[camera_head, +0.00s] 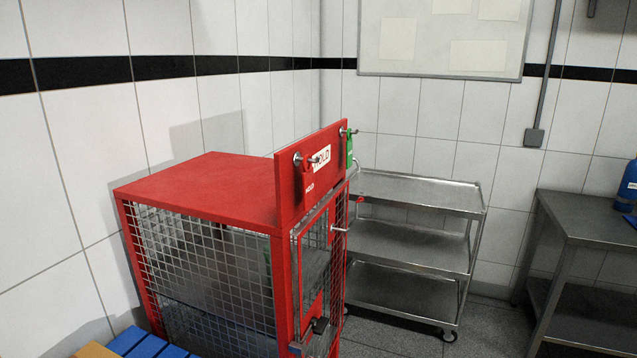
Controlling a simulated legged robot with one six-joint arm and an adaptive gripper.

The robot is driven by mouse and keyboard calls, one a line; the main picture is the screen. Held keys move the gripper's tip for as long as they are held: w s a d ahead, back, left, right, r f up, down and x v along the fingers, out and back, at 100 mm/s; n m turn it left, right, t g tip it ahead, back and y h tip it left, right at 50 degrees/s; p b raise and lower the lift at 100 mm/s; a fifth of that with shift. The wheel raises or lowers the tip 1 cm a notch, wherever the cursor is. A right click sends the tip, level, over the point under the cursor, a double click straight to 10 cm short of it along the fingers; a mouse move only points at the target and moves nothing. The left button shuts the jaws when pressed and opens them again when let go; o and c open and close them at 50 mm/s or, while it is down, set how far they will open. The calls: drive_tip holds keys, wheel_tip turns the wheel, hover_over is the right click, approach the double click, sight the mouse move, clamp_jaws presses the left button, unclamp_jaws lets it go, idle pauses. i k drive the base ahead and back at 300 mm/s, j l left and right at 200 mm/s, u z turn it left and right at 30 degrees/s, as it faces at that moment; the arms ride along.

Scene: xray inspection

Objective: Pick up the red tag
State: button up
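A red tag (309,187) with white lettering hangs from the left metal peg on the upright red board of a red mesh cage (200,185). A green tag (349,151) hangs from the right peg of the same board. A white label reading "HOLD" (322,159) sits between them, partly covered by the peg and red tag. My gripper is not in view, so its state and its distance from the red tag do not show.
A steel three-shelf cart (425,192) on wheels stands behind the cage to the right. A steel table (590,233) with a blue object (627,187) is at the right edge. Blue slats (150,347) lie at lower left. Grey floor (385,335) shows between cage and table.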

sight(308, 186)
drive_tip(key=i+l, duration=0.5)
drive_tip(key=i+l+u, duration=0.1)
drive_tip(key=u, duration=0.25)
drive_tip(key=i+l+u, duration=0.15)
drive_tip(key=u, duration=0.2)
drive_tip(key=i+l+u, duration=0.15)
drive_tip(key=u, duration=0.25)
